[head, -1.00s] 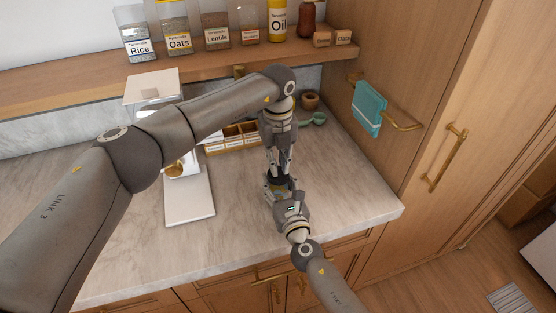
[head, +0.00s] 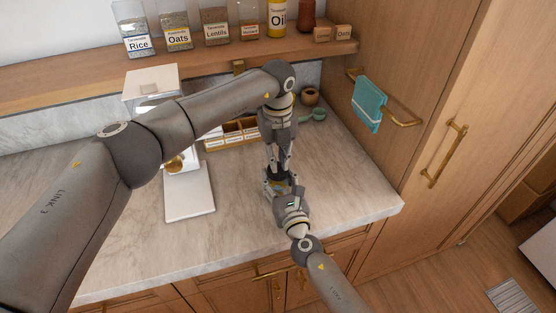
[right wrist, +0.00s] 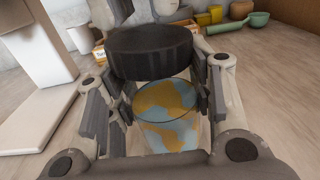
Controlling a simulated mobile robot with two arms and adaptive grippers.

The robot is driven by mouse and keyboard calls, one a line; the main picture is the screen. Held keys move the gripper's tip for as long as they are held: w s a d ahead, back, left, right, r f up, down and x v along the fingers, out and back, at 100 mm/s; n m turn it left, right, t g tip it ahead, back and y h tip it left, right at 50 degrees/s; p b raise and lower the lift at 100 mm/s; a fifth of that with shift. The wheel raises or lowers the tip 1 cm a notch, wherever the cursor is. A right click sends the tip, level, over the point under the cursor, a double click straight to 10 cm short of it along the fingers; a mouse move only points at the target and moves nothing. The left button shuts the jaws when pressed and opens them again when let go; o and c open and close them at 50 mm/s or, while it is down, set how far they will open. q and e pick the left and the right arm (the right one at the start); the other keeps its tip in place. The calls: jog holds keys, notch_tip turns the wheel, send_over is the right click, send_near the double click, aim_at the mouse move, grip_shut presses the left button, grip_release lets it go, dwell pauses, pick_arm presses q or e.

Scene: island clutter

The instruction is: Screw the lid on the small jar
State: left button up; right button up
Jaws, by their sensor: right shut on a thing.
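The small jar (right wrist: 166,115) is see-through with blue and yellow contents. It stands between the fingers of my right gripper (right wrist: 160,108), which is shut on it; this gripper also shows in the head view (head: 279,187). The round black lid (right wrist: 152,52) is above the jar, apart from it, with the jar's open top visible below. My left gripper (head: 278,165) comes down from above, with its fingers at the sides of the lid, and holds it up. In the head view the jar is mostly hidden by the grippers.
A white scale-like device (head: 189,192) stands to the left on the marble counter. Behind are a wooden divided box (head: 233,138) and a green scoop (head: 314,115). A shelf (head: 220,60) holds labelled jars. The counter to the right is clear.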

pick_arm(q)
notch_tip(320, 180, up, 3)
jog(key=shift+f, duration=0.15)
pick_arm(e)
jog(key=o, duration=1.5)
jog(key=shift+s+d, duration=0.1)
jog(key=shift+s, duration=0.4)
jog(key=v, duration=1.1)
